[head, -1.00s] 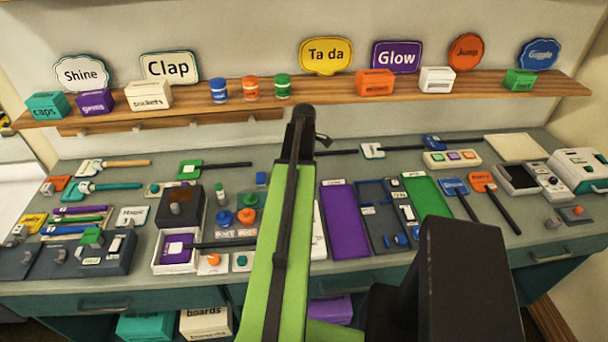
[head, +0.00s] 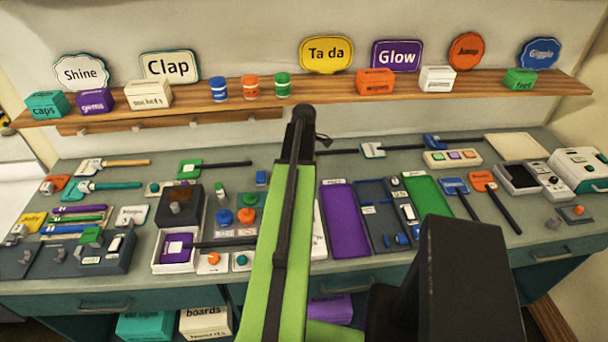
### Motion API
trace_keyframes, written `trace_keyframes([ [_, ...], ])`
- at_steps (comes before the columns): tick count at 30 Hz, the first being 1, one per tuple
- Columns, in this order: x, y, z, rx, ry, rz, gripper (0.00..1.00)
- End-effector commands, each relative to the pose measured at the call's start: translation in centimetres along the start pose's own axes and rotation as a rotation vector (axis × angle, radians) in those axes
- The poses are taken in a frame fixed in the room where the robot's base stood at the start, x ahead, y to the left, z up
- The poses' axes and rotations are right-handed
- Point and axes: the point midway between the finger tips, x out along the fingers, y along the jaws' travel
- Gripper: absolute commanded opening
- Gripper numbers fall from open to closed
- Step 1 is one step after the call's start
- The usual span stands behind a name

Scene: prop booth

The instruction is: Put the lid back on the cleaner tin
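I cannot tell for sure which thing is the cleaner tin or its lid; labels are too small to read. On the counter left of my arm, a round blue piece (head: 223,217) and a round orange piece (head: 246,216) sit on a green and grey tray. A blue tin (head: 219,91), an orange tin (head: 250,89) and a green tin (head: 282,87) stand upright on the shelf. My green arm rises through the middle of the view to a dark end (head: 303,115) over the back of the counter. Its fingers cannot be made out, and the arm hides part of the counter.
A dark open box (head: 181,202) stands behind a white tray (head: 158,258) with a purple block. Several tools and small boxes crowd the left. A purple panel (head: 344,220) and a green panel (head: 427,195) lie right of my arm. The wooden shelf (head: 330,98) spans the back.

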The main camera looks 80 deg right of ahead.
Motion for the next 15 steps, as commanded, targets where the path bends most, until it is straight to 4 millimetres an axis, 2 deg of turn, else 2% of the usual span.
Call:
trace_keyframes([
  [7,-0.01,-0.01,-0.01,0.000,0.000,0.000,0.19],
  [8,-0.01,0.00,-0.01,0.000,0.000,0.000,0.61],
  [13,-0.01,0.00,-0.01,0.000,0.000,0.000,0.82],
  [15,-0.01,-0.01,-0.02,0.000,0.000,0.000,0.82],
])
